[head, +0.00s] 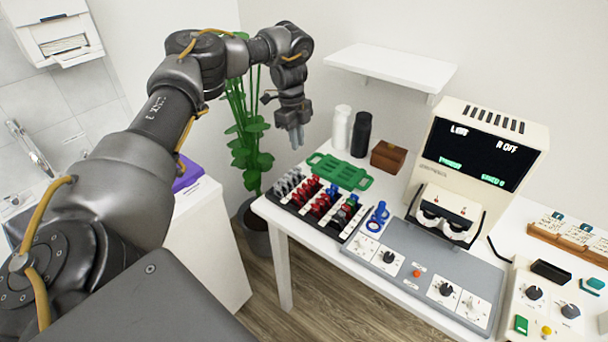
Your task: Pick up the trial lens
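A blue trial lens (377,217) with a round rim and a small handle is on or beside the back left corner of the grey control panel; I cannot tell exactly what it rests on. More lenses with grey, red and dark handles stand in rows in a black lens rack (340,239) just left of it. My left gripper (296,138) hangs with its fingers pointing down, behind and to the left of the rack, apart from the blue lens and holding nothing that I can see. Its fingers look close together, but their gap is too small to judge. My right gripper is out of view.
A green tray (339,172), white bottle (341,128), black bottle (361,135) and brown box (389,157) stand behind the rack. The grey panel (398,270) and a cream screen unit (489,140) are to the right. A white shelf (391,67) overhangs the back. A plant (247,135) stands left.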

